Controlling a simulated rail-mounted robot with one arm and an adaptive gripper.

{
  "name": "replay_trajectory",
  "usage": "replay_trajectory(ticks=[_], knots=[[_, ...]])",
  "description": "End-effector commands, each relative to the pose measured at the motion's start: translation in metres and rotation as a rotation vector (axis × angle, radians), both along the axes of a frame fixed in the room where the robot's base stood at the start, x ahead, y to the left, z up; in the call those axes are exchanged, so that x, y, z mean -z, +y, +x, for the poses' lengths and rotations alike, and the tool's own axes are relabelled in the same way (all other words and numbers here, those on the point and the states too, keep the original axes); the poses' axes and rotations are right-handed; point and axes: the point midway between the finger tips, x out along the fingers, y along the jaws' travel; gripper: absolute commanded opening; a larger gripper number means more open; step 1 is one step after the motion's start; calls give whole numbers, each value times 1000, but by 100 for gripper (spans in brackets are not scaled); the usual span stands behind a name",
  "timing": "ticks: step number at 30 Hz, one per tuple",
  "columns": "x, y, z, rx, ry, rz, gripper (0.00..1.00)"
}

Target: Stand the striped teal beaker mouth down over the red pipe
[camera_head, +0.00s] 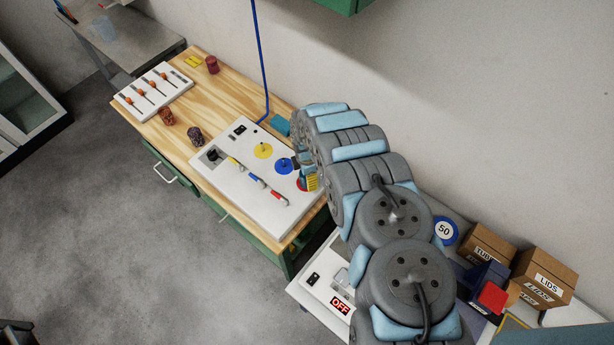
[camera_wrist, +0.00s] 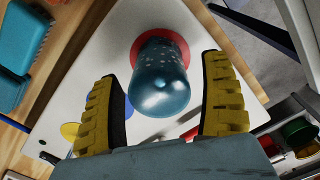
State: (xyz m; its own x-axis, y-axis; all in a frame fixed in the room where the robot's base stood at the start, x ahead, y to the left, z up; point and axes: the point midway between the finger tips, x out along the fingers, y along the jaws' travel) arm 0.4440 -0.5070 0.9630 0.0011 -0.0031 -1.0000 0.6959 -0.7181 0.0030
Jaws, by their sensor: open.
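A teal beaker (camera_wrist: 160,78) with pale speckles stands on the red disc (camera_wrist: 182,43) of the white board in the wrist view. Its closed, rounded end faces the camera, so it is mouth down. No red pipe shows at the disc; the beaker covers its middle. My gripper (camera_wrist: 165,100) is open, with one yellow finger on each side of the beaker and visible gaps between. In the head view my gripper (camera_head: 308,181) is over the red disc (camera_head: 301,184), and I cannot make out the beaker there.
The white board (camera_head: 235,183) also bears a yellow disc (camera_head: 262,151) and a blue disc (camera_head: 284,166), each with a thin upright. A dark patterned cup (camera_head: 195,136), a reddish-brown cup (camera_head: 166,117) and a red cup (camera_head: 212,65) stand on the wooden bench (camera_head: 184,112). A blue pole rises behind.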

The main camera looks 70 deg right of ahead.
Motion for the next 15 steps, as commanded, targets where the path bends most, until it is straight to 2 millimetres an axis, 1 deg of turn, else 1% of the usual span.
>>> replay_trajectory(ticks=[1, 15], knots=[[-6, -2, 1, 0, -1, -4, 79], [-50, 0, -1, 0, 2, 1, 79]])
